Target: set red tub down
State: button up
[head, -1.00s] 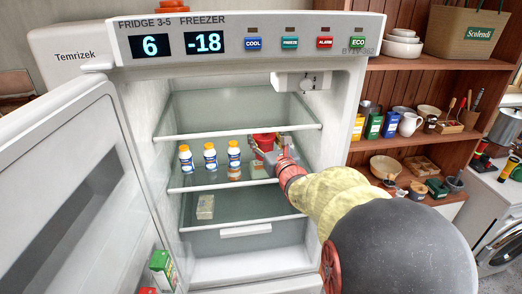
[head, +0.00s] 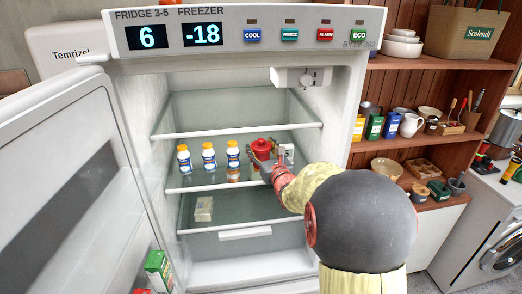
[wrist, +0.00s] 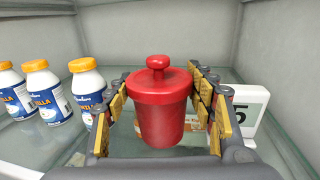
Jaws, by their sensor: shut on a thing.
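The red tub (head: 261,150), with a round knob on its lid, stands upright inside the open fridge over the middle glass shelf (head: 205,182). In the wrist view the tub (wrist: 160,112) sits between the yellow-padded fingers of my gripper (wrist: 161,80). My gripper (head: 264,162) is shut on it, with a finger along each side. The tub's base is low in the wrist view, and I cannot tell whether it touches the shelf.
Three white bottles with blue labels (head: 208,157) stand left of the tub. A white display block (wrist: 246,108) stands close on the right. A pale box (head: 204,208) lies on the shelf below. The fridge door (head: 70,190) is open at left.

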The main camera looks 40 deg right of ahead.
jog(key=shift+f, duration=0.1)
jog(key=o, duration=1)
jog(key=shift+o, duration=0.2)
jog(key=shift+r, duration=0.2)
jog(key=shift+s+a, duration=0.1)
jog(key=shift+s, duration=0.15)
jog(key=p+v, duration=0.2)
jog(key=v, duration=0.9)
jog(key=shift+s+a, duration=0.2)
